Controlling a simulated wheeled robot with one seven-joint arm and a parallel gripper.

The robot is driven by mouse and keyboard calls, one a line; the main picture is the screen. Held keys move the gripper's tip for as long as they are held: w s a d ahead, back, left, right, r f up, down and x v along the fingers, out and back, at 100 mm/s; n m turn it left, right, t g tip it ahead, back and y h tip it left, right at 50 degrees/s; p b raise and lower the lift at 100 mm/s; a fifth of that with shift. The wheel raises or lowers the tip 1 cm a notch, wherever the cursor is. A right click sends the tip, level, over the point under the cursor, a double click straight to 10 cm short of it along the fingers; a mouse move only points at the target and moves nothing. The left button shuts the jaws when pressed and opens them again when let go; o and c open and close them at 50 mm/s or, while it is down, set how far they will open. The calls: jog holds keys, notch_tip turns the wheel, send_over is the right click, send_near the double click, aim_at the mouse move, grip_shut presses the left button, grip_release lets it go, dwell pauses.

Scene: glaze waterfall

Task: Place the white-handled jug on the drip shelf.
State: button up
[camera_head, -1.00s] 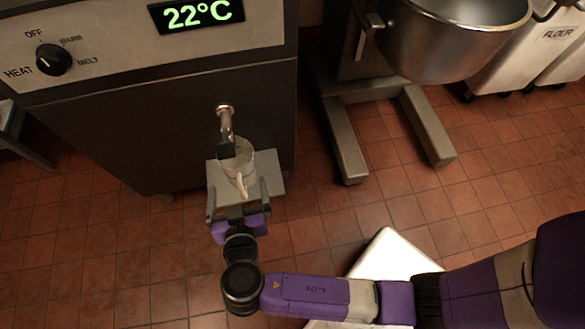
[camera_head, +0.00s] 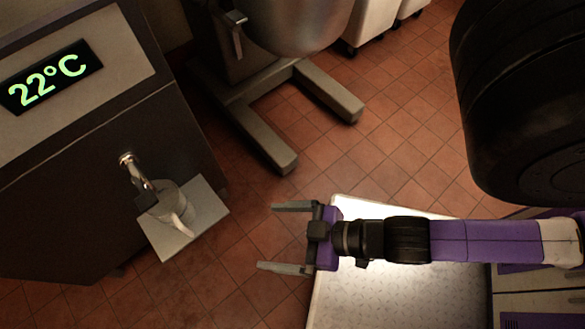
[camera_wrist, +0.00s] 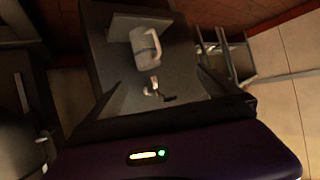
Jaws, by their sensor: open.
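The white-handled jug (camera_head: 169,207) stands upright on the grey drip shelf (camera_head: 205,208), under the metal spout (camera_head: 131,170) of the machine. Its pale handle points toward the lower right. The jug also shows in the wrist view (camera_wrist: 146,48), with the shelf (camera_wrist: 124,24) beside it. My gripper (camera_head: 280,237) is open and empty. It is well to the right of the jug and shelf, with a clear gap, and its fingers point left toward them.
The dark machine (camera_head: 70,210) with a 22°C display (camera_head: 52,76) stands at left. A mixer with a steel bowl (camera_head: 290,20) and floor legs (camera_head: 262,138) stands behind. Tiled floor (camera_head: 255,255) lies open between the shelf and my gripper.

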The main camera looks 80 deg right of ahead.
jog(key=s+d+r+t+h, duration=0.1)
jog(key=s+d+r+t, duration=0.1)
jog(key=r, duration=0.8)
jog(key=shift+s+d, duration=0.4)
jog(key=shift+d, duration=0.25)
notch_tip(320, 180, up, 20)
jog(key=p, duration=2)
